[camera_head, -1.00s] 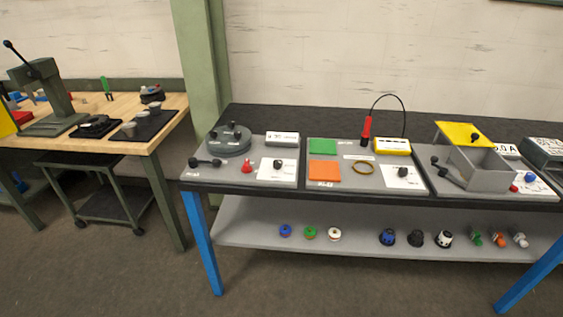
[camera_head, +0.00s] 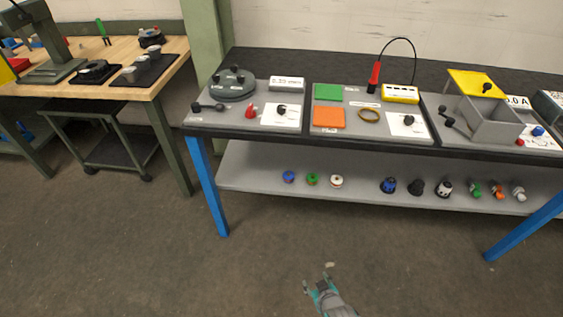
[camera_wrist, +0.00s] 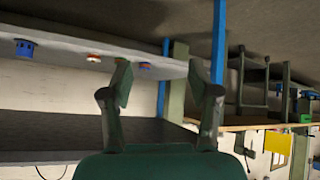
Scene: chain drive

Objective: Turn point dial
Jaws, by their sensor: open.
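A round grey disc (camera_head: 233,84) with several black knobs lies at the left of the black-topped bench. White plates with black knobs lie in front: one at the left station (camera_head: 281,116) and one at the middle station (camera_head: 408,126). I cannot tell which of these is the point dial; the markings are too small to read. My gripper (camera_head: 316,281) is low in front of the bench, over the floor and well apart from all of them. In the wrist view it is open and empty (camera_wrist: 160,82).
The bench (camera_head: 265,64) has a grey lower shelf (camera_head: 250,172) with several small coloured parts. A red probe (camera_head: 374,77), yellow box (camera_head: 401,93) and grey bin (camera_head: 494,124) stand on top. A wooden bench (camera_head: 165,80) is at left. The floor in front is clear.

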